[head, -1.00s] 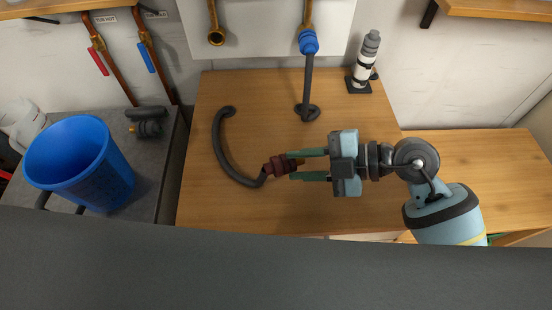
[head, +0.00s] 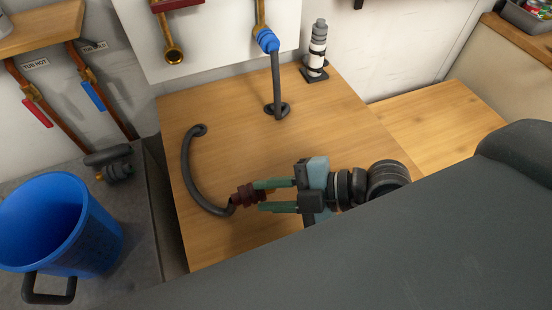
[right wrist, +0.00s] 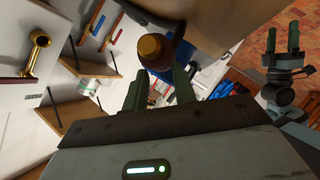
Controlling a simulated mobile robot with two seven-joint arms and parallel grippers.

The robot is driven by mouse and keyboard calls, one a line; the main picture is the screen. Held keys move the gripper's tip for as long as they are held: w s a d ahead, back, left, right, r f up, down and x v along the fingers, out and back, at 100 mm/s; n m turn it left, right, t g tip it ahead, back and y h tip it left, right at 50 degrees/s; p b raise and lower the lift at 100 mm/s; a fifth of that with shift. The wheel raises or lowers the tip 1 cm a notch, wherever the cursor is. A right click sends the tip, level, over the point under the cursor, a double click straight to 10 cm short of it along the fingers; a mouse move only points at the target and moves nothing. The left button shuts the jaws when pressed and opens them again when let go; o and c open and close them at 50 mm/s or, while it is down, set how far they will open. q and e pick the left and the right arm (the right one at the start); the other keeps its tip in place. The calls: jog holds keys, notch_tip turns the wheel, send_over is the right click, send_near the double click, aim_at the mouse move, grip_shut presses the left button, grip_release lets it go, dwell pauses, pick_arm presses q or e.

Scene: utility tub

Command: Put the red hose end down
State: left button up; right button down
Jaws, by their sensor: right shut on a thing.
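The red hose end (head: 243,196) is a dark red collar on a dark grey hose (head: 189,172) that curves out of a hole in the wooden top. My right gripper (head: 254,195) is shut on this end, coming from the right. In the right wrist view, the brass-coloured mouth of the hose end (right wrist: 153,48) shows between the fingers. Whether the end touches the wood or hangs just above it, I cannot tell. My left gripper (right wrist: 282,38) is empty in the right wrist view, its two green fingers apart.
A second hose with a blue end (head: 268,41) is joined to a brass pipe on the white panel. Another brass outlet (head: 173,55) is bare. A blue bucket (head: 55,225) stands left. A grey-and-white post (head: 316,50) stands at the back. The wooden top (head: 330,125) is mostly clear.

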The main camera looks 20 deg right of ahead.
dwell(0.3)
jog(key=shift+w, duration=0.15)
jog(key=w+a, duration=0.2)
jog(key=w, duration=0.2)
jog(key=w+a+f, duration=0.1)
jog(key=w+a, duration=0.1)
jog(key=w, duration=0.3)
jog(key=w+a, duration=0.3)
jog(key=w, duration=0.1)
jog(key=shift+w+f, duration=0.2)
jog(key=shift+w, duration=0.05)
jog(key=shift+w+a+f, duration=0.1)
jog(key=shift+w+f, duration=0.15)
notch_tip(320, 180, down, 3)
jog(key=shift+f+b, duration=0.1)
jog(key=shift+b, duration=0.5)
pick_arm(q)
jog(key=shift+s+d+f, duration=0.1)
jog(key=shift+s+f, duration=0.35)
jog(key=shift+f, duration=0.2)
jog(key=shift+w, duration=0.1)
jog(key=shift+w, duration=0.1)
pick_arm(e)
jog(key=c, duration=1.1)
grip_release()
